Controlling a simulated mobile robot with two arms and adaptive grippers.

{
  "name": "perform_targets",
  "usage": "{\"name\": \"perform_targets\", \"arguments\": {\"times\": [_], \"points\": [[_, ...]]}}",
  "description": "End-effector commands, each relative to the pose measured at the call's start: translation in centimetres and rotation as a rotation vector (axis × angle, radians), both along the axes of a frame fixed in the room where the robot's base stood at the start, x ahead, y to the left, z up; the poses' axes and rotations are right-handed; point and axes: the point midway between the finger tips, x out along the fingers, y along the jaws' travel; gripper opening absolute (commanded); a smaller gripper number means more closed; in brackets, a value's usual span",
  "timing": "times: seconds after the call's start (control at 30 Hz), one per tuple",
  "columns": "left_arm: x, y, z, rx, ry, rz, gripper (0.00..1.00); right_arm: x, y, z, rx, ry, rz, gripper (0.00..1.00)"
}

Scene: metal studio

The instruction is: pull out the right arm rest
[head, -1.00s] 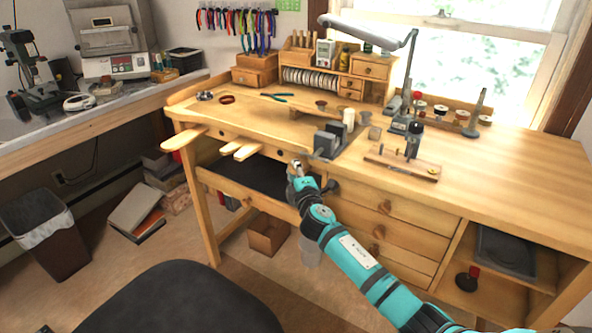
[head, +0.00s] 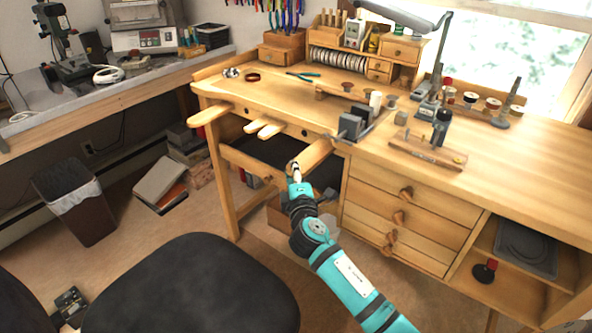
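The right arm rest (head: 314,154) is a light wooden slat. It sticks out from the front edge of the workbench (head: 400,163), left of the drawer stack, and slants toward me. My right gripper (head: 294,169) is at its outer end and appears to touch it. The fingers are too small and partly hidden to tell whether they are closed on the slat. The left arm rest (head: 209,116) also sticks out, at the bench's left end. My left gripper is not in view.
Short wooden pegs (head: 262,128) stick out between the arm rests. A dark tray (head: 268,151) lies below them. A black chair seat (head: 190,295) stands in front. The drawers (head: 395,215) are at the right, with protruding knobs. A waste bin (head: 75,200) stands at the left.

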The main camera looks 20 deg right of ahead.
Motion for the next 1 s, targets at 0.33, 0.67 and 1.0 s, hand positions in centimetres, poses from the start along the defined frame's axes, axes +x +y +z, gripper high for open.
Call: {"name": "perform_targets", "arguments": {"times": [0.33, 0.67, 1.0], "points": [[0.0, 0.1, 0.0, 0.002, 0.001, 0.000, 0.38, 0.0, 0.0, 0.0, 0.000, -0.001, 0.000, 0.38], [-0.1, 0.2, 0.0, 0.002, 0.002, 0.000, 0.38, -3.5, 0.9, -0.1, 0.002, 0.000, 0.001, 0.38], [-0.1, 0.1, 0.0, 0.001, 0.002, 0.000, 0.38, -10.0, 2.6, -0.1, 0.001, 0.002, 0.000, 0.38]]}}
